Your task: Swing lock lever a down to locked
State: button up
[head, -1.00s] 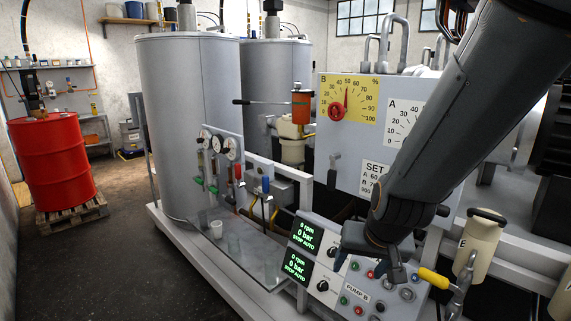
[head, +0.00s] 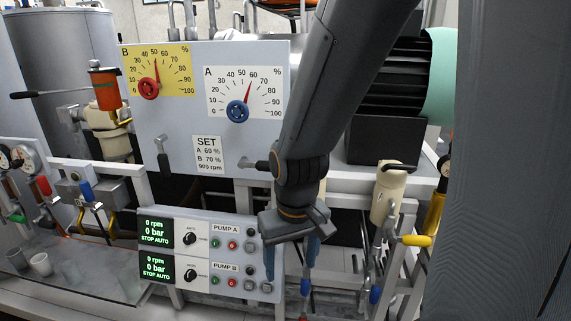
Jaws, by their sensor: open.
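The setting panel (head: 205,115) carries a yellow dial B with a red knob and a white dial A with a blue knob. Below dial A a short grey lever (head: 254,163), apparently lock lever a, points sideways to the left. Its right end meets the outline of my arm, so its pivot is partly hidden. My gripper (head: 291,250) is open, fingers down and apparently empty. It is below and right of lever a, in front of the pump panel's right edge; I cannot tell the depth gap.
The pump panel (head: 210,255) with screens and buttons sits below. To the right are a cream cylinder (head: 387,195) and a yellow-handled valve (head: 411,240). White frame rails cross the middle. Cups (head: 40,264) stand on the left shelf. A large grey surface blocks the far right.

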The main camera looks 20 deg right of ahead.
aim_at(263, 166)
jog(key=u, duration=1.25)
jog(key=k, duration=0.55)
jog(key=z, duration=1.1)
